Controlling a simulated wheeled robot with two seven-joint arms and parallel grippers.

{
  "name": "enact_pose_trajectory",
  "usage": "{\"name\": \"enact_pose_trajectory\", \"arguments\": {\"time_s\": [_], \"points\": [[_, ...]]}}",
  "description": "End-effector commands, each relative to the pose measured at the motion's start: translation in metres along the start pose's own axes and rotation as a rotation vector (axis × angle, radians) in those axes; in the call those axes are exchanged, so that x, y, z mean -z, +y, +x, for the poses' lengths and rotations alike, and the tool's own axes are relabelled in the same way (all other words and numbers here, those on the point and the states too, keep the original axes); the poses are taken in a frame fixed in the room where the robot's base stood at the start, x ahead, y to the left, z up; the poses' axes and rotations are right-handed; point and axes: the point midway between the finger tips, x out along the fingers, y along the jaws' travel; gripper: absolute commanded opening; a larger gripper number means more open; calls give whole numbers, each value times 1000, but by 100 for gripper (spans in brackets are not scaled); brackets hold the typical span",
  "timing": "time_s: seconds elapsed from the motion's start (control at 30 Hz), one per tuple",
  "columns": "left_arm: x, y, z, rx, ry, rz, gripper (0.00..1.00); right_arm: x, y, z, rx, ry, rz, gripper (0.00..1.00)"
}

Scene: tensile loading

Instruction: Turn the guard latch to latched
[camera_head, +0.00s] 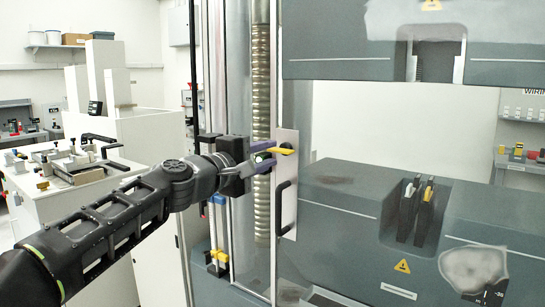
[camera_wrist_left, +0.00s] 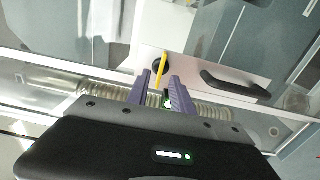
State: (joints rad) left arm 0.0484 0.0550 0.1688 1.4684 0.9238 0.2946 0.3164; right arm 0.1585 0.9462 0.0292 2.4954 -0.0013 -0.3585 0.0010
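The guard latch is a yellow lever (camera_head: 279,151) on a dark round pivot, fixed to a pale plate (camera_head: 286,220) on the clear guard door. In the head view it lies nearly level, its free end pointing left. My left gripper (camera_head: 264,157) is at the lever's free end, its purple fingers pointing right. In the left wrist view the lever (camera_wrist_left: 162,68) reaches toward the gap between the purple fingertips (camera_wrist_left: 160,82). The fingers are apart, with space visible on both sides of the lever; contact cannot be seen. My right gripper is not in view.
A black door handle (camera_head: 282,208) is just below the latch on the same plate; it also shows in the left wrist view (camera_wrist_left: 232,86). A ribbed column (camera_head: 261,110) stands behind the guard. Grey machine housing (camera_head: 330,205) fills the right. A white bench (camera_head: 60,205) with fixtures stands left.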

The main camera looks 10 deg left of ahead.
Motion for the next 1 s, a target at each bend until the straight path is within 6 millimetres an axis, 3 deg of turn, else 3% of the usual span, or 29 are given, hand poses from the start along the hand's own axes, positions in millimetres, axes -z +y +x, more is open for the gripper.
{"name": "enact_pose_trajectory", "arguments": {"time_s": [0.2,0.33,0.9,1.0], "points": [[0,-2,-37,-1,1,2,27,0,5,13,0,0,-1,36],[0,-2,-49,1,1,0,27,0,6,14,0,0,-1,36],[6,1,-50,-5,23,31,27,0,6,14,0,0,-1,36],[19,-17,-48,24,86,129,27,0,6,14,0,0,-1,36]]}}
